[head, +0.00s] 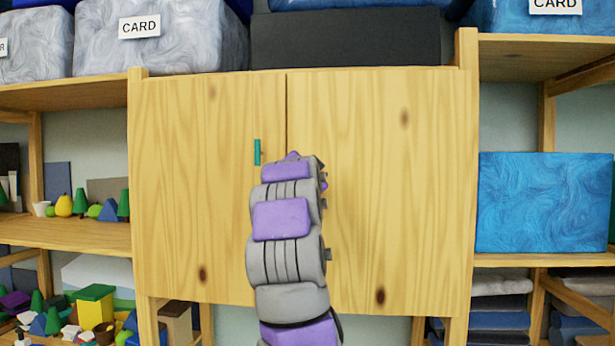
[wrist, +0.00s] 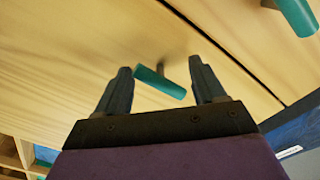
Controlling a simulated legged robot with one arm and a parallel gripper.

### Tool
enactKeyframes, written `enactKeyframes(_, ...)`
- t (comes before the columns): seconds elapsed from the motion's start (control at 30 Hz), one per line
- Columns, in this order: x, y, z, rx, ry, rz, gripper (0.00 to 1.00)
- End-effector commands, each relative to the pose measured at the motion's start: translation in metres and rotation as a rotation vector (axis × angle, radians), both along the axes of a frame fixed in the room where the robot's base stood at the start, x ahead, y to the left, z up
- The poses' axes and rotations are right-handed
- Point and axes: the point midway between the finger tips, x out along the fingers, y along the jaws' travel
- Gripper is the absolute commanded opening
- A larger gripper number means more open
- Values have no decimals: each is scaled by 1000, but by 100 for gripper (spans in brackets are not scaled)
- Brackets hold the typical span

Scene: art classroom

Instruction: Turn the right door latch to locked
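The right door latch (wrist: 155,80) is a teal bar handle on a thin stem, standing out from the wooden door. In the wrist view it lies between the two dark fingers of my gripper (wrist: 160,66), with gaps on both sides. The bar runs roughly along the door seam. My gripper is open. In the head view my arm hides the right latch and the fingers. The left latch (head: 257,152) is a teal bar standing upright on the left door (head: 200,220); it also shows at the top right of the wrist view (wrist: 297,15).
The cabinet's right door (head: 400,210) is shut beside the left one, with a dark seam between them. A blue box (head: 545,202) stands on the right shelf. Small coloured blocks fill the left shelves. Grey and blue CARD boxes (head: 165,40) stand above.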

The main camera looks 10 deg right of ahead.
Motion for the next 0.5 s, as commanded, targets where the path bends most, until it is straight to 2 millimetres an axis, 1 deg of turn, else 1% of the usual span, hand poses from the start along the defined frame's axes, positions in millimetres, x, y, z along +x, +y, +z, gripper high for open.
enactKeyframes(0.17,-2,0,1,-1,-2,-1,69)
enactKeyframes(0.27,-7,1,0,-2,-2,-1,69)
enactKeyframes(0.37,-18,5,0,-2,-5,-1,69)
enactKeyframes(0.5,-46,15,-1,-1,-8,1,69)
